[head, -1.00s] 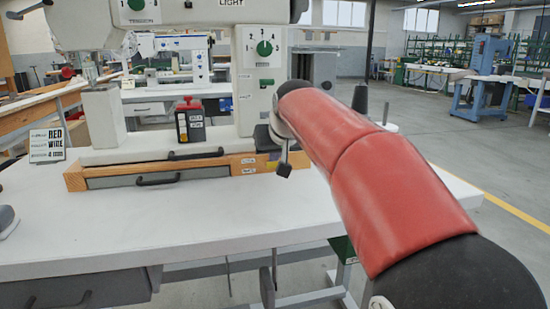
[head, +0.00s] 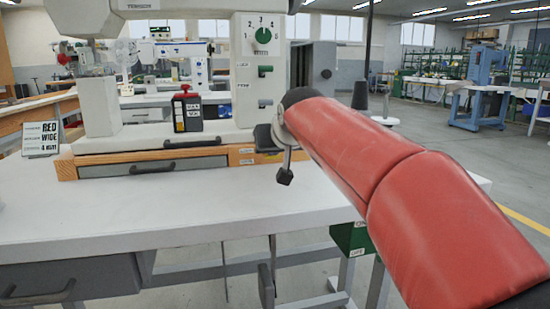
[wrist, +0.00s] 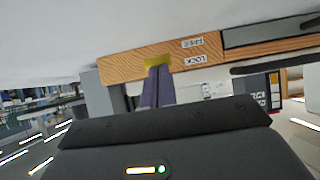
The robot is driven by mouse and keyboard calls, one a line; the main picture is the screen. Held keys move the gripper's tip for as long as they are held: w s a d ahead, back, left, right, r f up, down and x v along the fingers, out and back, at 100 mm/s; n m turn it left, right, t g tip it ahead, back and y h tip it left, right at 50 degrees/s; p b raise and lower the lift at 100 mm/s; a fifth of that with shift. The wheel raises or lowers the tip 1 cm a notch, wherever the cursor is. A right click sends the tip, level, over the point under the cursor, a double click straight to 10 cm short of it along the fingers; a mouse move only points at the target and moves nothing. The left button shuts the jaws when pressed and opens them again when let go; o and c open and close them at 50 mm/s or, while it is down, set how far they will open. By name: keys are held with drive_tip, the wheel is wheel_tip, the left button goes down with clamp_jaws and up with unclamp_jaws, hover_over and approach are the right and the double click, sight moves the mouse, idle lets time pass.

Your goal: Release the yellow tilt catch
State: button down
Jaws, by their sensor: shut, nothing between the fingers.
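The yellow tilt catch (wrist: 158,59) shows in the wrist view on the wooden base (wrist: 125,67) of the press, beside two labels that read upside down as FREE (wrist: 192,43) and LOCK (wrist: 195,60). The catch lies about level with the LOCK label. My gripper (wrist: 158,70) is shut and empty, its purple fingertips just in front of the catch and covering part of it. Whether they touch it I cannot tell. In the head view the catch and my fingers are hidden; the same base (head: 66,170) shows left of my red arm.
The white press column (head: 258,95) rises above the base. A drawer (head: 150,168) with a dark handle is in the base front. A red and black box (head: 187,110) and a sign (head: 41,138) stand to the left. The white table (head: 130,215) is clear in front.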

drive_tip(key=shift+s+d+f+b, duration=0.1)
drive_tip(key=shift+s+f+b, duration=0.1)
drive_tip(key=shift+f+b, duration=0.7)
drive_tip(key=shift+s+f+b, duration=0.15)
drive_tip(key=shift+f+b, duration=0.15)
drive_tip(key=shift+f, duration=0.45)
drive_tip(key=shift+r+p, duration=0.3)
drive_tip(key=shift+r, duration=0.1)
drive_tip(key=r+p, duration=0.1)
drive_tip(key=s+r+p, duration=0.1)
drive_tip(key=shift+s+d+r, duration=0.15)
drive_tip(key=shift+d+r, duration=0.05)
drive_tip(key=shift+r, duration=0.2)
drive_tip(key=s+d, duration=0.1)
drive_tip(key=s, duration=0.2)
drive_tip(key=s+d+r, duration=0.1)
drive_tip(key=s, duration=0.2)
drive_tip(key=s+r, duration=0.1)
drive_tip(key=s, duration=0.3)
drive_tip(key=shift+d+r, duration=0.25)
drive_tip(key=shift+d, duration=0.15)
